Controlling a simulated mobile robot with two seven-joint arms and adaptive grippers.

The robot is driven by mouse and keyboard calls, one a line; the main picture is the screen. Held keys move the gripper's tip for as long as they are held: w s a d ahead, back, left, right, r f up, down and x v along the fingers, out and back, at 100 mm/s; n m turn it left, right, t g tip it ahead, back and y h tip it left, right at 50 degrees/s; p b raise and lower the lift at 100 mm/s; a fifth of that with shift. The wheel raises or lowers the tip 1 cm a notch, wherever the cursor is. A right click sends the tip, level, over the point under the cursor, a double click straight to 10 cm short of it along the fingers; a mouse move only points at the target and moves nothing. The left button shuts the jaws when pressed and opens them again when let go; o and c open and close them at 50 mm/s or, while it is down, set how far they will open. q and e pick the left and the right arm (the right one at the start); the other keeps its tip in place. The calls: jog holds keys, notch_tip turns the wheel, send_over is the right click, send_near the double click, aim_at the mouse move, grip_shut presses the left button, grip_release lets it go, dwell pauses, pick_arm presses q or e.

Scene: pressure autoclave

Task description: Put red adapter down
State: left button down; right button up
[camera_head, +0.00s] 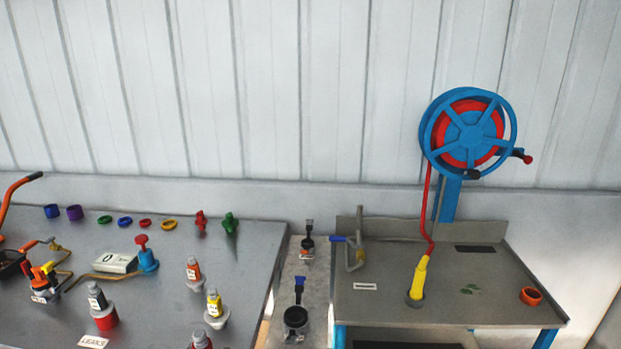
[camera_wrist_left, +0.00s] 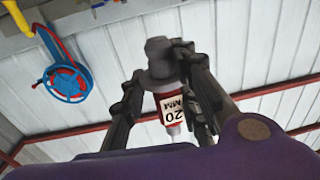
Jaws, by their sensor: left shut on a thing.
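My left gripper (camera_wrist_left: 165,78) shows only in the left wrist view, where its dark fingers are shut on the red adapter (camera_wrist_left: 172,110). The adapter has a grey body, a red band and a white label reading "20 MM", which appears upside down. It is seen against the wall and red beams, with no surface visible under it. Parts of it are hidden behind the fingers. Neither gripper shows in the head view. My right gripper is in no view.
The left table (camera_head: 130,320) holds several labelled fittings, such as an orange-labelled one (camera_head: 194,273) and a yellow-labelled one (camera_head: 215,306). Coloured rings line its back edge. A metal bench (camera_head: 385,300) with a yellow nozzle (camera_head: 419,278) stands right, below a blue hose reel (camera_head: 467,133).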

pick_arm(q)
jog(key=shift+s+a+f, duration=0.1)
jog(key=shift+f, duration=0.05)
jog(key=shift+w+a+b, duration=0.1)
jog(key=shift+w+b, duration=0.2)
jog(key=shift+w, duration=0.05)
jog(key=w+a+f+n+y+b, duration=0.1)
jog(key=w+a, duration=0.4)
jog(key=a, duration=1)
jog(key=shift+a+n+y+b, duration=0.35)
jog(key=shift+n+y+b, duration=0.05)
jog(key=shift+y+b, duration=0.55)
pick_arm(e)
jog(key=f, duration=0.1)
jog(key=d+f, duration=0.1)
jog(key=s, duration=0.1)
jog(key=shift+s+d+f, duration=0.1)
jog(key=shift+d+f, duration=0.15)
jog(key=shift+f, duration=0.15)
pick_arm(q)
jog(key=shift+w, duration=0.1)
